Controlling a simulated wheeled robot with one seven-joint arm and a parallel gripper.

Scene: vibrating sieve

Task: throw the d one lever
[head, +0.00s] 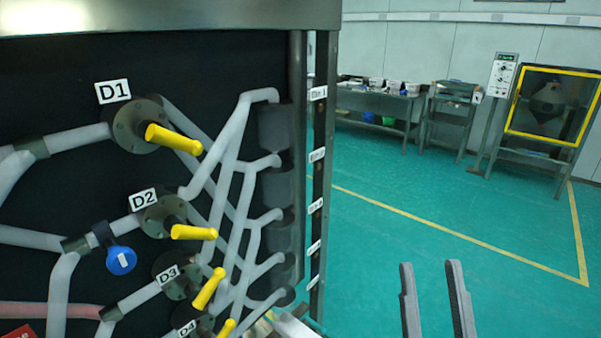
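The D1 lever (173,139) is a yellow handle on a round dark valve at the upper left of the head view. It points right and slightly down from its valve. A white D1 label (113,91) sits just above it. My gripper (431,285) shows at the bottom right, with two dark fingers apart and nothing between them. It is well to the right of and below the D1 lever, not touching the panel.
Below D1 are the D2 lever (194,232), the D3 lever (208,288) and a partly cut-off D4 lever (227,328). Pale pipes cross the dark panel. A metal post (320,180) edges the panel. Green floor (420,200) lies open to the right, with benches (380,98) behind.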

